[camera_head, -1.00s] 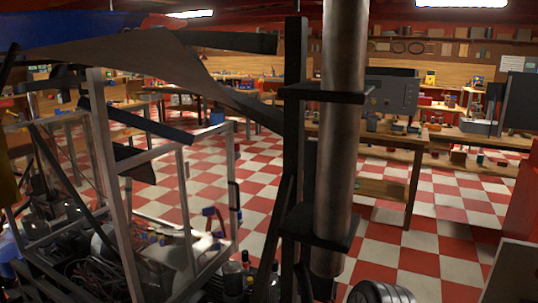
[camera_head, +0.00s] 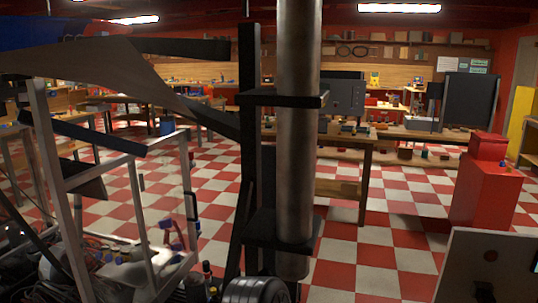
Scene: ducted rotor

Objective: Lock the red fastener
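No red fastener can be made out for certain. Small red and blue parts (camera_head: 178,243) show low inside a pale metal frame (camera_head: 132,200) at the left, too small to identify. A dark upright post (camera_head: 249,150) with two black brackets stands near the middle, close to a vertical brown-grey metal tube (camera_head: 296,150). Neither of my grippers is in view.
A red cabinet (camera_head: 484,195) stands at the right. A workbench (camera_head: 345,140) is behind the tube. The checkered floor (camera_head: 400,235) between is clear.

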